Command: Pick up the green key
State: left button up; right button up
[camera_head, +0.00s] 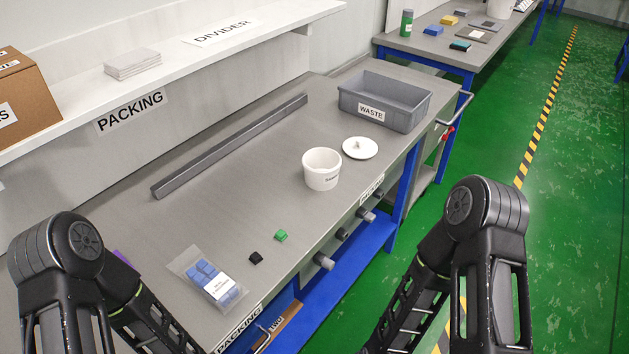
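A small green block-like piece (281,236), which fits the green key, lies on the grey packing table (225,200) near its front edge. A small black piece (255,258) lies just to its left and nearer to me. My two arms show at the lower left and lower right, with their forearms running down out of the picture. Neither gripper is in view, so what they hold is hidden.
A clear bag of blue pieces (208,278) lies left of the black piece. A white tub (321,169), a white lid (359,148) and a grey WASTE bin (385,103) stand farther back. A long grey bar (230,145) lies along the table's rear. The table's middle is clear.

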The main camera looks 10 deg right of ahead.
aim_at(280, 235)
jog(key=i+l+u, duration=0.15)
jog(key=l, duration=0.85)
jog(key=l+u, duration=0.1)
jog(key=l, duration=0.95)
